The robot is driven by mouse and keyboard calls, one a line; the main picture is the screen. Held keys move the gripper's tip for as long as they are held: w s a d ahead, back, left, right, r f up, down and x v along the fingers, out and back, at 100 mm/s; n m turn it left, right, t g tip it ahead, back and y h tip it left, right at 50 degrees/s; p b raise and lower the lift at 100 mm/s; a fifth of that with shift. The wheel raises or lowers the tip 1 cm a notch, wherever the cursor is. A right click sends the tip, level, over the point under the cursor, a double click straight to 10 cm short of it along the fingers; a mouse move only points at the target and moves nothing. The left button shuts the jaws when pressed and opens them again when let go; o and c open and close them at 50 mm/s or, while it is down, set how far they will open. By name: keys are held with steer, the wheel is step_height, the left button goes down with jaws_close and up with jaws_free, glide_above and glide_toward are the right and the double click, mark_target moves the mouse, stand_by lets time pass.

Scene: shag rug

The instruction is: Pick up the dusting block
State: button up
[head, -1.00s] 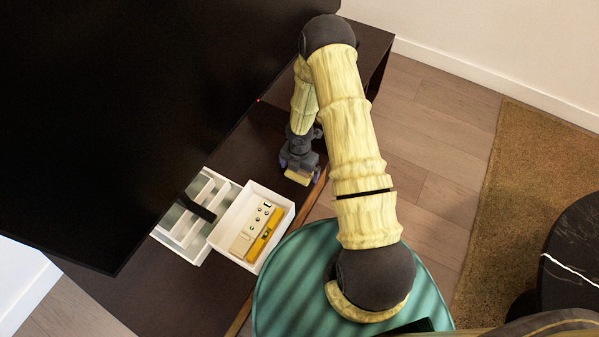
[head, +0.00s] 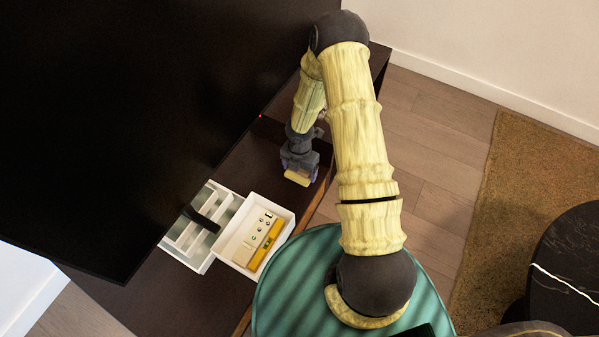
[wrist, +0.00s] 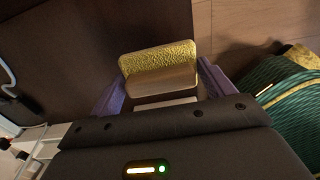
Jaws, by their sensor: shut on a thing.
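A white tray (head: 284,218) holding a yellow spirit level and a pale panel lies left of my gripper. A white divided organizer (head: 171,245) adjoins it. A large black screen (head: 130,110) stands behind. A teal ribbed round seat (head: 290,290) is in front.

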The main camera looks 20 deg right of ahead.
step_height(320, 180, up, 3)
steer(key=shift+f+p, duration=0.1)
steer(key=shift+p, duration=0.3)
stand_by(0.5)
steer(key=shift+w+d+r+m, duration=0.15)
steer(key=shift+w+r+m, duration=0.2)
steer(key=shift+m, duration=0.55)
step_height(320, 180, up, 41)
steer(key=m+p, duration=2.5)
steer(key=p, duration=1.3)
steer(key=shift+w+a+r+p, duration=0.2)
steer(key=shift+p, duration=0.1)
